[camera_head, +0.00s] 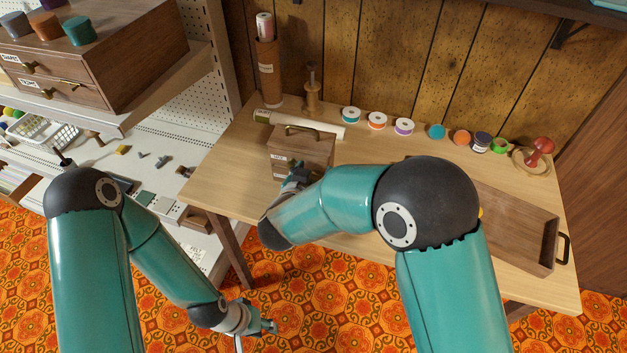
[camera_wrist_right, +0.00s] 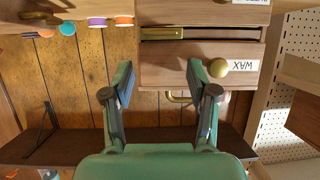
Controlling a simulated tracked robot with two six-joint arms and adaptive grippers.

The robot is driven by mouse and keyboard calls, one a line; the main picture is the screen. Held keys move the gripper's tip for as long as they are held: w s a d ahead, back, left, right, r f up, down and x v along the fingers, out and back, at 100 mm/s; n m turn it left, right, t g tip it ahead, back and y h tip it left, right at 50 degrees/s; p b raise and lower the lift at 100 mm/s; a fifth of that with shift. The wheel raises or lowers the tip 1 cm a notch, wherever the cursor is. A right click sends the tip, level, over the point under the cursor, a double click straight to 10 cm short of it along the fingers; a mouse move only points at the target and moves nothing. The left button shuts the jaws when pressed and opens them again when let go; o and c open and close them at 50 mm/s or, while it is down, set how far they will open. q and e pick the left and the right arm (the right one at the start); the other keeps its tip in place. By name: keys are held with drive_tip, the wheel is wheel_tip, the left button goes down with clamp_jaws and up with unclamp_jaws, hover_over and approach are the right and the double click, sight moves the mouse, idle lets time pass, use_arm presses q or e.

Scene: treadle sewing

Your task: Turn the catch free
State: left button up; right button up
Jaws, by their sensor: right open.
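A small wooden drawer box (camera_head: 303,148) with a handle on top stands on the table. The right wrist view shows its front (camera_wrist_right: 195,55) upside down, with a drawer labelled WAX and a round brass knob (camera_wrist_right: 247,65). A flat brass bar (camera_wrist_right: 162,33), apparently the catch, lies level along the dark gap between drawers. My right gripper (camera_wrist_right: 164,72) is open and empty in front of the box; its fingers are spread either side of the bar's line, apart from it. In the head view it is mostly behind my arm. My left gripper (camera_head: 270,327) hangs low over the carpet, jaws unclear.
Thread spools (camera_head: 377,121) line the table's (camera_head: 230,150) back edge. A pale roll (camera_head: 300,123) lies behind the box. A wooden tray (camera_head: 515,225) takes up the table's right side. White shelving (camera_head: 160,120) with a larger drawer cabinet (camera_head: 110,60) stands at left.

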wheel_tip(320, 180, up, 6)
drive_tip(key=shift+f, duration=0.1)
drive_tip(key=shift+s, duration=0.1)
idle(0.5)
